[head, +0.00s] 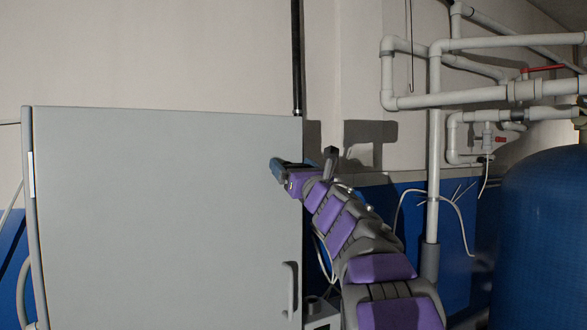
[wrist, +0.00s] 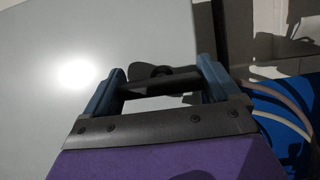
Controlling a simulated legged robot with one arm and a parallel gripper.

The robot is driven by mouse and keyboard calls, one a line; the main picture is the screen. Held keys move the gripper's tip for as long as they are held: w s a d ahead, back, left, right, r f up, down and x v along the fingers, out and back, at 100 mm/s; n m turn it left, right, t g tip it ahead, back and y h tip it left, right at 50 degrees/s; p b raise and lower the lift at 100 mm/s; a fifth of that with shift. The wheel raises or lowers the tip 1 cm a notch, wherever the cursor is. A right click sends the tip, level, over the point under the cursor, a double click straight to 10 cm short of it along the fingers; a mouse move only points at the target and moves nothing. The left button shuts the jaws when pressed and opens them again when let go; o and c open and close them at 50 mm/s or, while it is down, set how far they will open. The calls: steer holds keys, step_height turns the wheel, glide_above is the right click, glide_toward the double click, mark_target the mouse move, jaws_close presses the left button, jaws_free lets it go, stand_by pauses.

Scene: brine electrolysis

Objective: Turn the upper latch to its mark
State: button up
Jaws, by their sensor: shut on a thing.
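The upper latch (wrist: 150,69) is a small dark piece on the grey cabinet door near its right edge. In the wrist view it sits between the two blue fingers of my gripper (wrist: 160,80), which is shut on it. In the head view my gripper (head: 277,168) reaches the upper right part of the cabinet door (head: 160,210) and hides the latch. No mark for the latch can be made out in either view.
A vertical handle (head: 290,288) sits lower on the door's right side. A dark conduit (head: 297,60) rises above the cabinet. White pipes (head: 433,150) and a large blue tank (head: 545,230) stand at right. Loose cables hang beside the cabinet.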

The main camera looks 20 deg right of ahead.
steer(key=shift+c, duration=0.7)
